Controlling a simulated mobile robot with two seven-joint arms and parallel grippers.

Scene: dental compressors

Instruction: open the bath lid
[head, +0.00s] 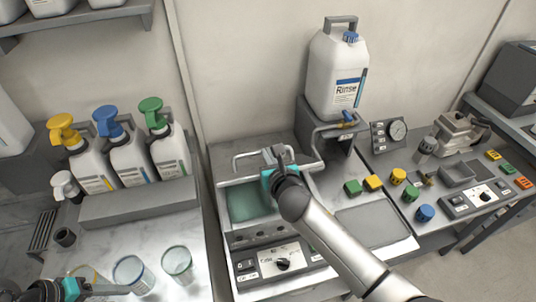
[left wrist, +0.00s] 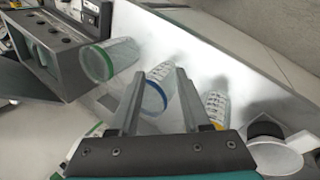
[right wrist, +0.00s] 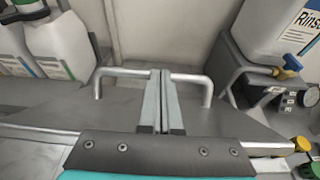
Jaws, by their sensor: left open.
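The bath (head: 250,202) is a grey-white unit with a green basin that shows uncovered in the head view. Its lid (right wrist: 60,117) is a grey panel tilted up behind the basin, with a pale metal bar handle (head: 243,157). The handle (right wrist: 125,71) crosses the middle of the right wrist view. My right gripper (head: 278,154) is at the handle's middle, its fingers (right wrist: 161,74) close together on the bar; the fingers hide that part. My left gripper (head: 122,289) is open over the left counter, with a blue-rimmed cup (left wrist: 155,96) beyond its fingers.
Clear cups (head: 178,262) stand on the left counter. Pump bottles with yellow, blue and green (head: 165,140) heads stand behind a grey block (head: 138,204). A Rinse jug (head: 335,75) stands on a raised stand right of the bath. Coloured knobs (head: 411,193) lie farther right.

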